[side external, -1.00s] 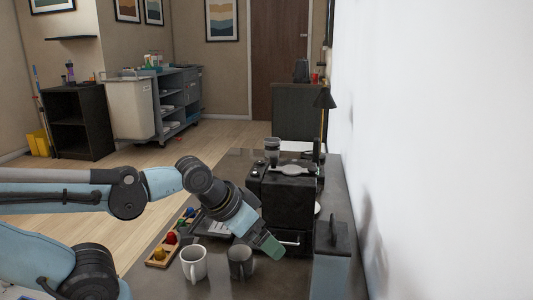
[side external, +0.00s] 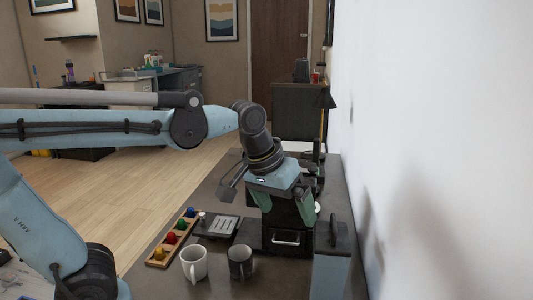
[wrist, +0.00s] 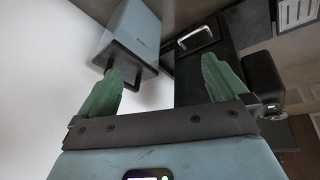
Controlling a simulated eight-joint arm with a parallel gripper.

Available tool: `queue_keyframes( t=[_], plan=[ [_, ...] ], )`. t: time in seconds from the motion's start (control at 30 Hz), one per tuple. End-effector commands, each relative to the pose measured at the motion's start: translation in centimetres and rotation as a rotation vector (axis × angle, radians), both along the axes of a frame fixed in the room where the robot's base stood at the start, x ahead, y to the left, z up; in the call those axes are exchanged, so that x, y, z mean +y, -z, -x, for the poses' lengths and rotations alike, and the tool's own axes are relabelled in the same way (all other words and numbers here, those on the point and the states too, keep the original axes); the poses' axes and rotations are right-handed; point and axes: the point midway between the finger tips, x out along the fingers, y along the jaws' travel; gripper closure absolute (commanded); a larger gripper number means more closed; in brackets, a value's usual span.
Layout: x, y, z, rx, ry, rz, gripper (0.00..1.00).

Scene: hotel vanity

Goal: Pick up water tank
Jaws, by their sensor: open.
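The water tank (side external: 331,272) is a pale blue box with a dark lid and an upright dark handle. It stands at the right of the counter, near the white wall. In the wrist view the tank (wrist: 137,32) shows at the upper left, its dark lid and handle just beyond the left fingertip. My gripper (side external: 289,214) has green fingers, is open and empty, and is above the front of the black coffee machine (side external: 285,240), left of and higher than the tank. The wrist view shows the spread fingers of my gripper (wrist: 162,72).
A white mug (side external: 194,264) and a dark mug (side external: 240,262) stand left of the tank. A wooden tray (side external: 158,263) holds several coloured capsules. A grey drip tray or scale (side external: 217,226) lies behind the mugs. The wall (side external: 440,150) closes off the right side.

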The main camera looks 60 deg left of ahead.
Motion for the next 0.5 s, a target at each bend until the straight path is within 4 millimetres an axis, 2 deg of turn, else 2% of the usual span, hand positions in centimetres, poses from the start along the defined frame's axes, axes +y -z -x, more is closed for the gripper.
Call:
queue_keyframes(
  t=[0.03,0.2,0.5],
  plan=[
    [-0.6,-0.9,-1.1,0.04,-0.039,0.018,0.0],
    [-2.3,-2.9,-3.8,0.176,-0.196,0.063,0.0],
    [-5.0,-4.5,-7.1,0.355,-0.435,0.075,0.0]
  ],
)
